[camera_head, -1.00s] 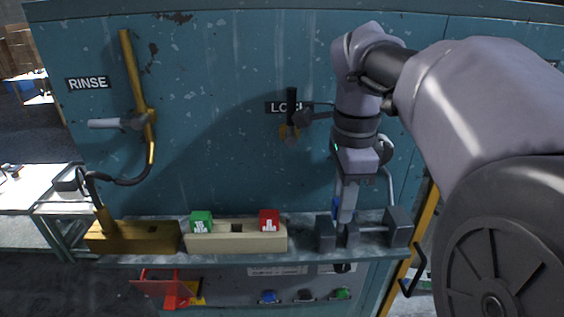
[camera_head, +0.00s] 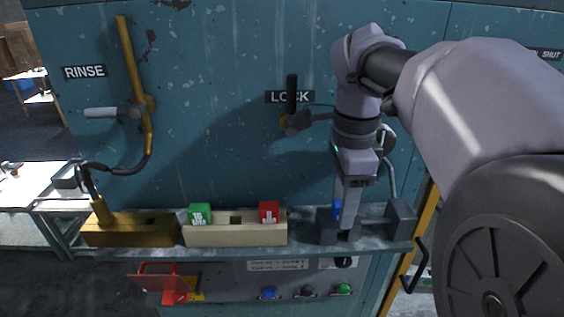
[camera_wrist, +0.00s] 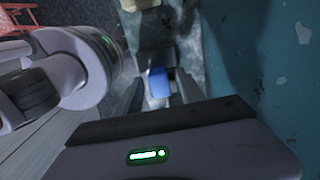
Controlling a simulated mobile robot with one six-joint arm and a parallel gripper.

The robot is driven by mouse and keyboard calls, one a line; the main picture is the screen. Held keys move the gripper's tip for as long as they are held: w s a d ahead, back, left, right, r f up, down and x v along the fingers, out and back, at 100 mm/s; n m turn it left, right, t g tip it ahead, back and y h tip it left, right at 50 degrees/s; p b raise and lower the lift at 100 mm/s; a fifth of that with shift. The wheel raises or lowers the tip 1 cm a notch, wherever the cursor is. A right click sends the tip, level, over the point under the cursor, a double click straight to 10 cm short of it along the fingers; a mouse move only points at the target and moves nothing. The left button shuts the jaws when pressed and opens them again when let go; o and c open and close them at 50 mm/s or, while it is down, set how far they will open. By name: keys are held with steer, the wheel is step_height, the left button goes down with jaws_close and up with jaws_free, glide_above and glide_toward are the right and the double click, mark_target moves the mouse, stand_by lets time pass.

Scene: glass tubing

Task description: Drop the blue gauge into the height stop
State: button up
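The blue gauge (camera_head: 337,209) is a small block at the dark grey height stop (camera_head: 326,226), on the right part of the ledge. It is partly hidden by my gripper (camera_head: 346,222), which points down there. In the wrist view the blue gauge (camera_wrist: 158,83) lies between my two gripper fingers (camera_wrist: 159,86), with a narrow gap seeming to show beside it. The fingers look open around it. How deep the gauge sits in the height stop is hidden.
A beige rack (camera_head: 220,235) holds a green block (camera_head: 200,214) and a red block (camera_head: 269,212), with an empty slot between. A brass-coloured block (camera_head: 130,231) stands at left. A lock lever (camera_head: 292,95) juts from the teal wall beside my arm.

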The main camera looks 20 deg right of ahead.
step_height(320, 180, up, 17)
steer(key=p, duration=0.6)
steer(key=shift+r, duration=0.2)
